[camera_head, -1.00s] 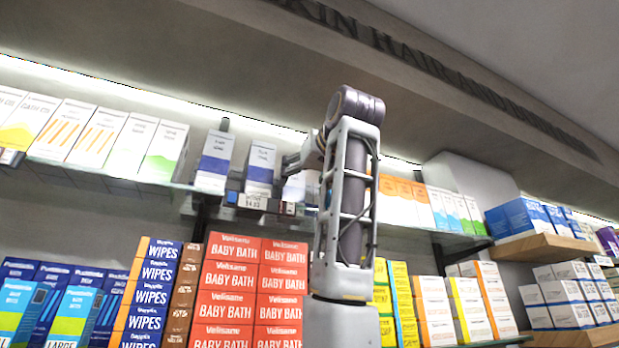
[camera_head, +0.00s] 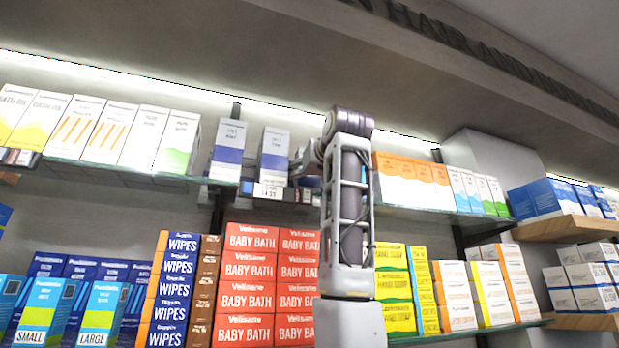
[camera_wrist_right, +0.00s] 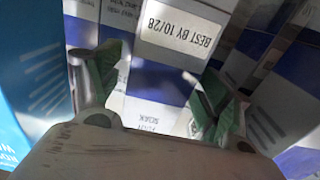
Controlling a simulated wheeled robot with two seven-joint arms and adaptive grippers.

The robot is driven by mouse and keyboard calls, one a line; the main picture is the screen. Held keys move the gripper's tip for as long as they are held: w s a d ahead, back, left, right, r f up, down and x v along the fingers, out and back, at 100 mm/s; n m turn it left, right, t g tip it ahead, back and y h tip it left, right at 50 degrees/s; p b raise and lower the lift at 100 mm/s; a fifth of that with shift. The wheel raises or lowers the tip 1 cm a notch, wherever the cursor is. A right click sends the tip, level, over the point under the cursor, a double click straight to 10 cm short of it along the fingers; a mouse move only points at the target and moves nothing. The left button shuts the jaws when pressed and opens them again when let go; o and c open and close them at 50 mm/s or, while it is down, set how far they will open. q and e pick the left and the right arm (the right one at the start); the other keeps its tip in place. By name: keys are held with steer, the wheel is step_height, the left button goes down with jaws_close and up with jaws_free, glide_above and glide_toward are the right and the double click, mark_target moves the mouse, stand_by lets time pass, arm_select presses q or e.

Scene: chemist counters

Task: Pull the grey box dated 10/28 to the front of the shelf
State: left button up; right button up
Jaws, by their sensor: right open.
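In the right wrist view, a white-and-blue box (camera_wrist_right: 160,82) bears a label reading "BEST BY 10/28", seen upside down. My right gripper (camera_wrist_right: 152,92) is open, its two green-padded fingers on either side of this box's face; I cannot tell whether they touch it. In the head view my right arm reaches up to the upper glass shelf (camera_head: 400,211), and the gripper (camera_head: 308,166) is mostly hidden behind my arm. I cannot make out the dated box there. My left gripper is not in view.
Two white-and-blue boxes (camera_head: 228,150) (camera_head: 273,155) stand left of my arm on the upper shelf. Orange-and-white boxes (camera_head: 408,180) stand close on its right. In the wrist view, a light-blue box (camera_wrist_right: 32,70) is on the left.

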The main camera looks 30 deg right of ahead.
steer(key=c, duration=1.2)
steer(key=shift+o, duration=0.2)
